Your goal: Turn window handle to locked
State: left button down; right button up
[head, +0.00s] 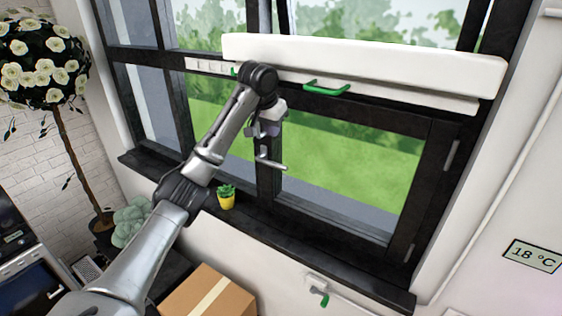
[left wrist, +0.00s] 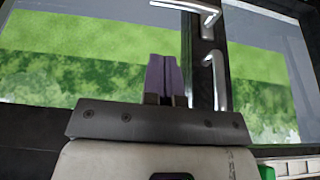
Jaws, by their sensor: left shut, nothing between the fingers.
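The dark-framed window (head: 262,185) fills the middle of the head view. A silver handle (head: 270,163) is on its central post, with its lever pointing sideways to the right. The left wrist view shows two silver handles on the post: one at the top (left wrist: 190,6) with its lever across the post, and one nearer the gripper (left wrist: 219,82) with its lever along the post. My left gripper (head: 268,130) is in front of the post, just above the sideways lever in the head view. Its purple fingers (left wrist: 165,75) are shut and empty, beside the nearer handle, apparently apart. My right gripper is out of view.
A long white box (head: 360,62) with a green handle (head: 326,87) spans the window above my gripper. A small yellow plant pot (head: 226,201) stands on the dark sill (head: 300,250). A cardboard box (head: 190,300) is below.

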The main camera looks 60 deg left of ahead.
aim_at(282, 166)
pick_arm(q)
jog(key=shift+s+p+x, duration=0.15)
jog(key=shift+p+x, duration=0.95)
jog(key=shift+x, duration=2.4)
jog(key=shift+s+p+x, duration=0.1)
jog(key=shift+p+x, duration=1)
jog(key=shift+x, duration=2.4)
jog(key=shift+d+f, duration=0.1)
jog(key=shift+f, duration=0.05)
